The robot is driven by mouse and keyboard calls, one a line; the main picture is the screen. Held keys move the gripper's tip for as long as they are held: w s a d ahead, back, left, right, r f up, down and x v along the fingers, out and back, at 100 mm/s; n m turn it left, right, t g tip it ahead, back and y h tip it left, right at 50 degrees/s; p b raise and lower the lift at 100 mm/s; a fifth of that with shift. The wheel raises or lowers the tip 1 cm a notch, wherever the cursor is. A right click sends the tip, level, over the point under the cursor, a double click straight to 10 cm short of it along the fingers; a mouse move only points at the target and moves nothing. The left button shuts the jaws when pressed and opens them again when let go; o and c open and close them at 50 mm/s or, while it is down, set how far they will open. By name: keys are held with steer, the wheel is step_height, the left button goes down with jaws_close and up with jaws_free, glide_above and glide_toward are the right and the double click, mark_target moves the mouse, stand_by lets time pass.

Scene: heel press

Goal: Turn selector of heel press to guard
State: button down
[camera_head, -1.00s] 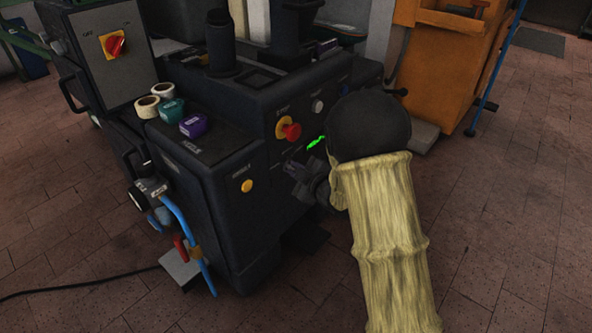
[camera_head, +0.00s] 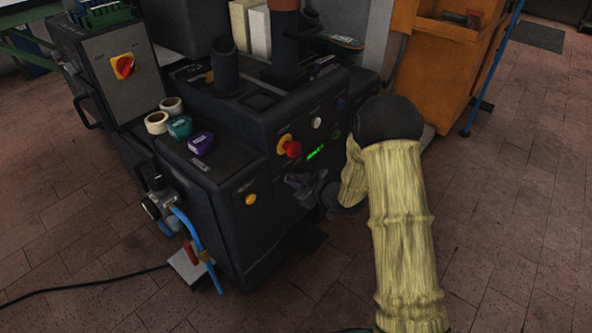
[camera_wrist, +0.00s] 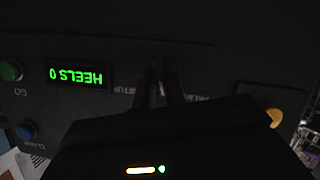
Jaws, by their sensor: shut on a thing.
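The heel press (camera_head: 215,215) is a dark machine with a front control panel. My gripper (camera_head: 296,187) is at that panel, below the green display (camera_head: 316,152). In the wrist view my gripper's two dark fingers (camera_wrist: 161,88) are shut on the selector (camera_wrist: 161,88), a small knob that shows only as a lighter sliver between them. The label SETUP (camera_wrist: 128,91) is beside the fingers, upside down. Another label on the other side is partly hidden and unclear. I cannot tell clearly which way the selector points. The display (camera_wrist: 76,76) reads HEELS 0 in the wrist view.
A red stop button (camera_head: 292,149) on yellow is above my gripper. A yellow-orange button (camera_head: 250,199) is to its left. Tape rolls (camera_head: 157,122) and a purple item (camera_head: 201,143) lie on the press. An orange cabinet (camera_head: 440,70) stands at the back right.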

steer(key=m+p, duration=0.1)
steer(key=p, duration=0.2)
steer(key=shift+r+g, duration=0.2)
steer(key=shift+g, duration=0.2)
steer(key=shift+f+m+g+y+p, duration=0.15)
steer(key=shift+m+g+y+p, duration=0.15)
steer(key=shift+m+p, duration=0.45)
steer(key=shift+f+p, duration=0.15)
steer(key=shift+p, duration=0.15)
steer(key=c, duration=1.5)
jaws_free()
steer(key=shift+o, duration=0.2)
